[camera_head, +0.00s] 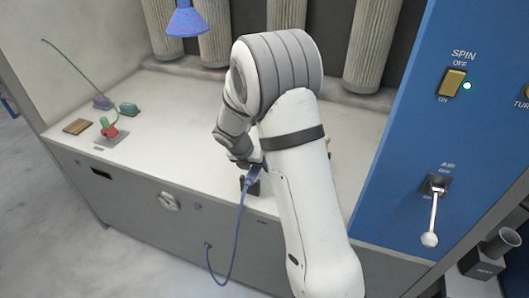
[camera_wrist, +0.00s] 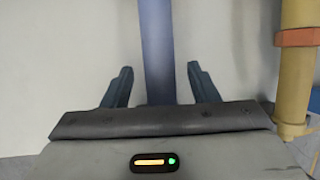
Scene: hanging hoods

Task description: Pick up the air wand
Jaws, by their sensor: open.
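The air wand (camera_head: 255,173) is blue and sits at the front edge of the worktop, with a blue hose running from it down to the cabinet front. My arm hides most of it in the head view. In the wrist view a blurred blue shaft, which looks like the wand (camera_wrist: 157,45), runs between the fingers of my gripper (camera_wrist: 161,85). My gripper is open, with one finger on each side of the shaft and gaps on both sides. In the head view my gripper (camera_head: 243,162) is just at the wand, partly hidden.
A yellow cylinder (camera_wrist: 297,75) with an orange band stands close to the right of my gripper in the wrist view. The blue hose (camera_head: 233,248) loops in front of the cabinet. Small red and green items (camera_head: 109,129) lie at the worktop's left. A blue switch panel (camera_head: 440,125) stands right.

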